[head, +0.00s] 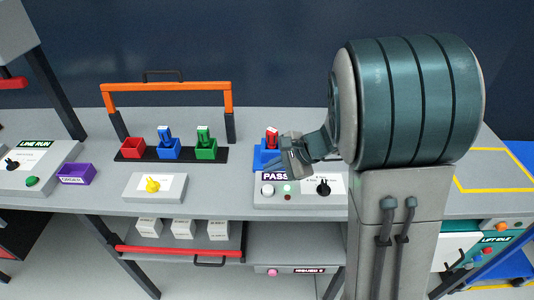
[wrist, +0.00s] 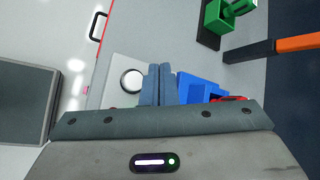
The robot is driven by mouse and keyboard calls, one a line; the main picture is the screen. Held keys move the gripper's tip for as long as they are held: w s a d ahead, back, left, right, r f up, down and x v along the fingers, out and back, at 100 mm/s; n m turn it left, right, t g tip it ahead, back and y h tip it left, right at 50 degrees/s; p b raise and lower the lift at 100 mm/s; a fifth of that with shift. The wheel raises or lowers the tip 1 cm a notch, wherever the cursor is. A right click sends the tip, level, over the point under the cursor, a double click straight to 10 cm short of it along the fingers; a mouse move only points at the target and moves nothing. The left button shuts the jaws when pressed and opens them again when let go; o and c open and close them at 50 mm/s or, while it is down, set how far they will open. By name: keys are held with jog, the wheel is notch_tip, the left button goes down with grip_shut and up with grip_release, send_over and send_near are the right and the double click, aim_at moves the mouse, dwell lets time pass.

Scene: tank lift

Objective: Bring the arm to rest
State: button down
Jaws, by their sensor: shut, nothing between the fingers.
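My gripper (head: 283,160) is above the pass panel (head: 300,190) on the grey bench, in front of a blue holder (head: 262,156) with a red-topped piece (head: 271,138) in it. In the wrist view the two fingers of my gripper (wrist: 158,70) are together with nothing between them. Beyond them are a white round button (wrist: 131,81) and, on the right, the blue holder (wrist: 200,90). My arm fills the right of the head view and hides part of the bench.
An orange frame (head: 168,87) stands over red, blue and green bins (head: 205,149). A panel with a yellow knob (head: 153,185) and a purple tray (head: 77,174) are further left. A yellow-outlined area (head: 490,184) is at the right. Bare bench lies between the panels.

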jog(key=s+d+r+n+h, duration=0.3)
jog(key=s+d+n, duration=0.3)
jog(key=s, duration=0.3)
jog(key=s+d+r+n+h, duration=0.4)
jog(key=s+d+n+h, duration=0.1)
jog(key=s, duration=0.5)
jog(key=shift+d+n+h, duration=0.3)
jog(key=shift+d+n, duration=0.55)
jog(key=shift+n, duration=0.25)
